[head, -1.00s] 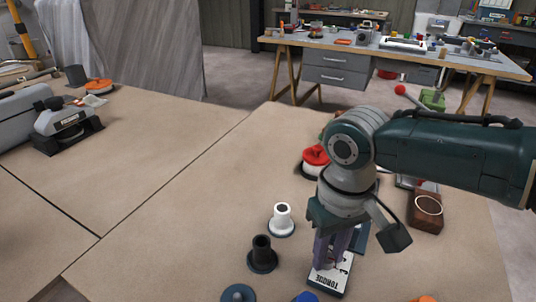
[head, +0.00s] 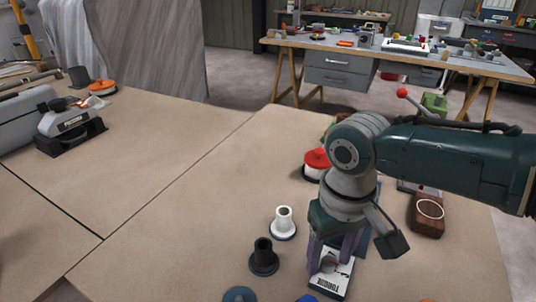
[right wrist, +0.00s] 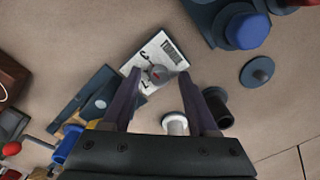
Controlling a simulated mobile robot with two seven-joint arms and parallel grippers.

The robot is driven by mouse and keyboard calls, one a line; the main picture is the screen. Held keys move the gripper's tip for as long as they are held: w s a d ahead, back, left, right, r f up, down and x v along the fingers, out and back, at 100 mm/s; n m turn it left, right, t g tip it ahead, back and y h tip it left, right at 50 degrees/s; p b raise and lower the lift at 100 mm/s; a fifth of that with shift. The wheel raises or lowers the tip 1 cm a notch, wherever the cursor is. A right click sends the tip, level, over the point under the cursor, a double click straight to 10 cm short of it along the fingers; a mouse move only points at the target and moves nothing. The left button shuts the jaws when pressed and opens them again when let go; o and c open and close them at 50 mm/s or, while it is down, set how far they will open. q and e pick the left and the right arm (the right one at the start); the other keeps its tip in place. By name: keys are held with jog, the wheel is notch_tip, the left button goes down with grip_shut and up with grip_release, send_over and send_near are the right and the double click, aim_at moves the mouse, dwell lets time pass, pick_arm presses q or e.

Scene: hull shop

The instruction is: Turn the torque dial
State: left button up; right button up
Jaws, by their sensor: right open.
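The torque dial is a grey knob with a red mark (right wrist: 158,76) on a white plate lettered TORQUE (head: 329,283), which lies on the near right part of the bench. My right gripper (head: 332,262) points down over the plate with its purple fingers apart. In the right wrist view the open gripper (right wrist: 160,77) has one fingertip on each side of the knob. I cannot tell whether the fingers touch it. In the head view the arm and fingers partly hide the knob. My left gripper is not in view.
A white flanged post (head: 283,222) and a black one (head: 263,256) stand left of the plate. A red-topped spool (head: 317,162) is behind, and a brown wooden block (head: 427,216) is to the right. A blue button (right wrist: 247,28) shows near the plate. The bench's left middle is clear.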

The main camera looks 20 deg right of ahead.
aim_at(329, 260)
jog(key=shift+r, duration=0.4)
notch_tip(329, 260, up, 9)
jog(key=p, duration=0.3)
jog(key=shift+p, duration=0.4)
